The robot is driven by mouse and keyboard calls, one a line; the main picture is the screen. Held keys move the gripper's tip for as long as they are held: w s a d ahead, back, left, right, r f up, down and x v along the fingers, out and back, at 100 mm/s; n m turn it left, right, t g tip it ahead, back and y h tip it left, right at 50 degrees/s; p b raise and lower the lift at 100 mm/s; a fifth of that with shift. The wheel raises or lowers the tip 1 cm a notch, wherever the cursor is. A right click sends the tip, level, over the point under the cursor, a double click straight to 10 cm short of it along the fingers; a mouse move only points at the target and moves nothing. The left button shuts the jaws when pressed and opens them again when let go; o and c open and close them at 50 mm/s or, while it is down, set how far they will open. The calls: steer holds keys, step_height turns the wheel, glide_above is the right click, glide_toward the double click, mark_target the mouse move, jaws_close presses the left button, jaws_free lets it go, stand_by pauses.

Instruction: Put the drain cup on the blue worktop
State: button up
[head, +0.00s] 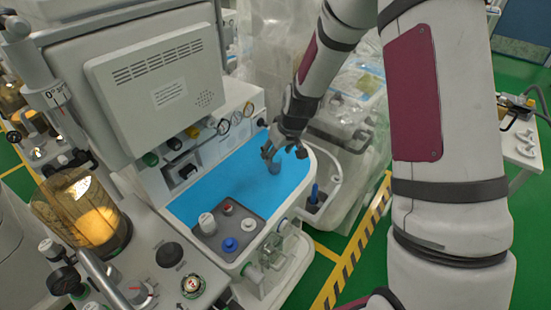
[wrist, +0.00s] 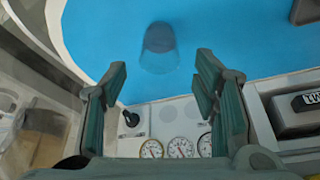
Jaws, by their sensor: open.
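The drain cup (wrist: 159,45) is a small, see-through, bluish cup on the blue worktop (wrist: 220,25). In the head view the cup (head: 275,167) shows as a small blue-grey shape just below my gripper (head: 285,153), near the right part of the worktop (head: 205,185). In the wrist view my gripper (wrist: 160,72) has its two fingers spread wide with nothing between them. The cup lies beyond the fingertips, apart from both. It looks upright, but its blue tint blends with the worktop.
A grey panel (head: 229,226) with several knobs sits at the worktop's front. Gauges (head: 222,126) line the machine's face behind, also in the wrist view (wrist: 181,147). A monitor (head: 160,85) stands to the left. Clear plastic-wrapped equipment (head: 345,105) is at the right.

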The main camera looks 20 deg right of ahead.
steer(key=s+a+f+v, duration=0.1)
steer(key=s+v, duration=0.1)
steer(key=v, duration=1)
steer(key=s+a+f+v, duration=0.1)
steer(key=s+v, duration=0.2)
steer(key=v, duration=1)
steer(key=s+r+m+t+h, duration=0.1)
steer(key=s+r, duration=0.5)
steer(key=s, duration=1.1)
steer(key=shift+s+a+m, duration=0.35)
steer(key=shift+m, duration=0.55)
